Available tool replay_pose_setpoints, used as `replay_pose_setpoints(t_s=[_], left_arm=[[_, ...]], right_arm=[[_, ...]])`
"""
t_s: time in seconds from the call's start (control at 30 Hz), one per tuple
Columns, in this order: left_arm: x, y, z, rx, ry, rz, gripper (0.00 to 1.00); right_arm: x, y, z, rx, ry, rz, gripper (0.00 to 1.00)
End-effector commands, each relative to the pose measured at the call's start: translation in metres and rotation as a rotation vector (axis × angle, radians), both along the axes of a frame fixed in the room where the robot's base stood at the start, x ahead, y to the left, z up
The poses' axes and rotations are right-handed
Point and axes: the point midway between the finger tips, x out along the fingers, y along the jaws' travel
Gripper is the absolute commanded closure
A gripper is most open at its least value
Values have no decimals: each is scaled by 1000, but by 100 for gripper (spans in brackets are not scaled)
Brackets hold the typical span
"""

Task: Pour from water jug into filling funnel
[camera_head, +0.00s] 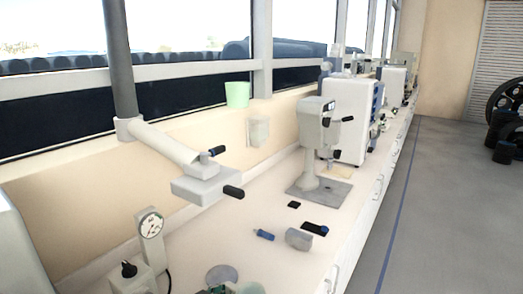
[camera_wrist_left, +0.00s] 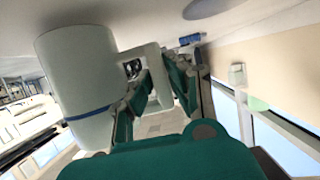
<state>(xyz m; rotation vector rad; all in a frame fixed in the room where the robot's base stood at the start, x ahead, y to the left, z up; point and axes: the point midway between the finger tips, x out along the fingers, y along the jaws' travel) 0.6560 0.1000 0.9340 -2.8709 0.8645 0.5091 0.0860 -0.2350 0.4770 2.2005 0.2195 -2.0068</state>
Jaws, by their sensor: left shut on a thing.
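The water jug (camera_wrist_left: 78,85) is a pale, wide cylinder with a blue band and a squared handle, at left in the left wrist view. My left gripper (camera_wrist_left: 158,80) has teal fingers and is shut on the jug's handle. In the head view only a sliver of a pale round rim, likely the jug (camera_head: 251,288), and dark green bits of my gripper show at the bottom edge. No other clear funnel shows. My right gripper is not in view.
A grey bench instrument (camera_head: 318,125) stands on the long white bench (camera_head: 225,235). A grey disc (camera_head: 221,274), a blue-handled tool (camera_head: 264,235), a grey cylinder (camera_head: 299,239) and dark flat pieces lie in front. A gauge (camera_head: 150,225) and a jointed arm (camera_head: 205,182) are at left.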

Motion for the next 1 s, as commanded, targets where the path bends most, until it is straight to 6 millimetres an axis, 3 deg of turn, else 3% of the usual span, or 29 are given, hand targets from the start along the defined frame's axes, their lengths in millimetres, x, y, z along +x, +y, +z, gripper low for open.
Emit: replay_pose_setpoints(t_s=[0.6, 1.0], left_arm=[[0, 0, 27, -1, -2, -1, 100], [0, 0, 27, -1, -2, 0, 100]], right_arm=[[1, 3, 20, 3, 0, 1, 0], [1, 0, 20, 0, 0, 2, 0]])
